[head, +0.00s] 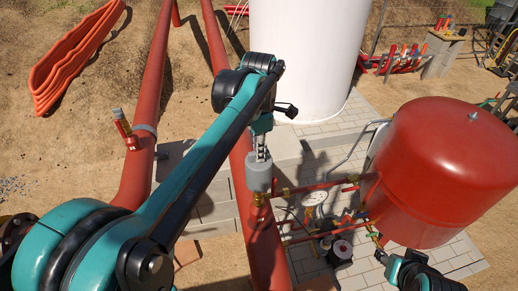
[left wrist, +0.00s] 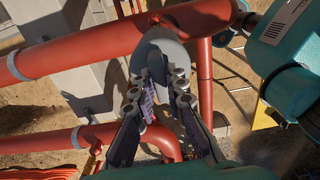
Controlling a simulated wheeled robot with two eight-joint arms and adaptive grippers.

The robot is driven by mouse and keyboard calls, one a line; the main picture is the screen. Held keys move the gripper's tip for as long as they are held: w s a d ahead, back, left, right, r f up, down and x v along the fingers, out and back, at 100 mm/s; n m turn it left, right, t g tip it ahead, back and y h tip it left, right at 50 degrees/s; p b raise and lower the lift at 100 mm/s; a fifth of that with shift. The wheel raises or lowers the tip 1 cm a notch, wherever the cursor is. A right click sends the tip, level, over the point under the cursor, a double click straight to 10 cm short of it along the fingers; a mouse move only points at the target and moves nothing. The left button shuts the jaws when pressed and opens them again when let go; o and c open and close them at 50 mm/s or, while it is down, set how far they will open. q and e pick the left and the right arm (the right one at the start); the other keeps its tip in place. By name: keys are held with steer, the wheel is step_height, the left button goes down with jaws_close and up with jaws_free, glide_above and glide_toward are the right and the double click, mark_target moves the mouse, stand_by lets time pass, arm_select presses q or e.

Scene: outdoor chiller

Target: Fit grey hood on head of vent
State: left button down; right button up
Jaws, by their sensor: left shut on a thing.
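The grey hood (head: 259,177) is a small grey cup held below my left gripper (head: 261,152). The fingers are shut on its upper part. In the left wrist view, the hood (left wrist: 166,52) shows as a rounded grey shape beyond the fingertips (left wrist: 162,84). A brass fitting, which looks like the vent (head: 259,200), shows directly under the hood beside the red pipe. The hood hides its top, and I cannot tell whether they touch. My right gripper (head: 388,260) is partly in view at the lower right, and its fingers are unclear.
A large red tank (head: 440,170) stands right of the hood, with thin red pipes (head: 310,187) running towards the vent. A thick red pipe (head: 262,235) passes just behind it. A white tank (head: 300,50) stands at the back. Paving (head: 345,115) lies between the tanks.

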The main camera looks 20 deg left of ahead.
mark_target(259, 167)
arm_select(q)
steer(key=shift+f+b, duration=0.8)
steer(key=shift+f, duration=0.6)
steer(key=shift+f, duration=0.15)
steer(key=shift+f+b, duration=1.5)
steer(key=shift+f, duration=0.5)
steer(key=c, duration=1)
jaws_free()
step_height(259, 167, up, 7)
steer(key=p, duration=0.5)
steer(key=shift+r, duration=0.1)
